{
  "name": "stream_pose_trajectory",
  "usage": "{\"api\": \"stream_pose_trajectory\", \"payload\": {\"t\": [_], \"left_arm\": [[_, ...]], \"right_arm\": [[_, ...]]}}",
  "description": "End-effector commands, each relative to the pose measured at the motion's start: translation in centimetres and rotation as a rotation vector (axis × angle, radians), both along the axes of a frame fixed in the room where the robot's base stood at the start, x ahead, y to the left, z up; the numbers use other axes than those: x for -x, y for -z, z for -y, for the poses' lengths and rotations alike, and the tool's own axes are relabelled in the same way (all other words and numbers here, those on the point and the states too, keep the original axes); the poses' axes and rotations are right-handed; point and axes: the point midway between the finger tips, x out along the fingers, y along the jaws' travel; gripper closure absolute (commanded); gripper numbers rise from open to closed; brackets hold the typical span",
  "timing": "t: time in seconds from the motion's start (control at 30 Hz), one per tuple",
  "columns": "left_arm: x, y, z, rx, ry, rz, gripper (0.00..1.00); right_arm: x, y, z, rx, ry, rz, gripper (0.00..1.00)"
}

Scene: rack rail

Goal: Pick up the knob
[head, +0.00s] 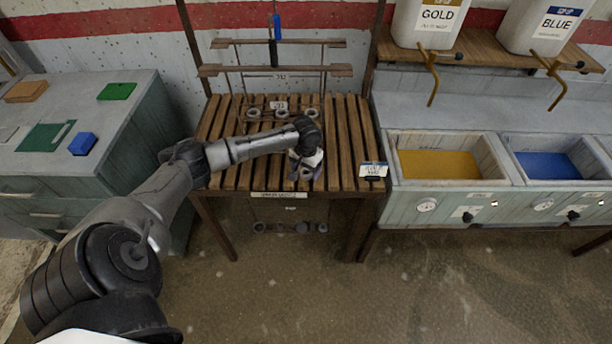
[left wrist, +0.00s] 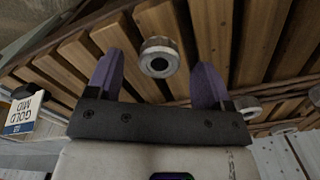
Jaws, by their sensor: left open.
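My left gripper (head: 305,172) is over the front part of the slatted wooden table (head: 230,178). In the left wrist view, its two purple fingers (left wrist: 158,68) are apart. A short round grey metal piece with a dark centre hole, which looks like the knob (left wrist: 159,58), shows between the fingertips. A gap shows on each side, and I cannot tell how far it lies beyond the tips. In the head view the gripper hides this spot. My right gripper is not in view.
Similar round grey pieces (head: 282,114) sit at the table's back, below a wooden rack (head: 275,71) with a hanging blue-handled tool (head: 277,27). A small label card (head: 372,169) stands at the table's front right. Tubs of gold (head: 438,164) and blue (head: 548,165) are to the right.

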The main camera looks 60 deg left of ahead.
Motion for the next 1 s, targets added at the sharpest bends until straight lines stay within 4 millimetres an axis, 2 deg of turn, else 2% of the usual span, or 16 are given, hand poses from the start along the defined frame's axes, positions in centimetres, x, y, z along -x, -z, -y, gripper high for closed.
{"api": "stream_pose_trajectory", "payload": {"t": [0.03,0.1,0.33,0.87,1.0], "left_arm": [[0.03,0.83,0.05,0.001,0.000,-0.002,0.26],[0.03,1.24,0.05,0.000,0.000,-0.001,0.26],[0.03,1.24,0.04,0.000,0.001,0.000,0.27],[0.02,1.22,0.02,-0.001,0.001,0.000,0.78],[0.01,1.20,0.02,0.000,0.001,0.001,0.80]], "right_arm": [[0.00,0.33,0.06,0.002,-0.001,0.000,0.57],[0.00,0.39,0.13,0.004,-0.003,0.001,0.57],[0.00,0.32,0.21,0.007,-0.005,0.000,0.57],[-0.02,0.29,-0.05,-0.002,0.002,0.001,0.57],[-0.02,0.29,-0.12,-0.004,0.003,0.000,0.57]]}}
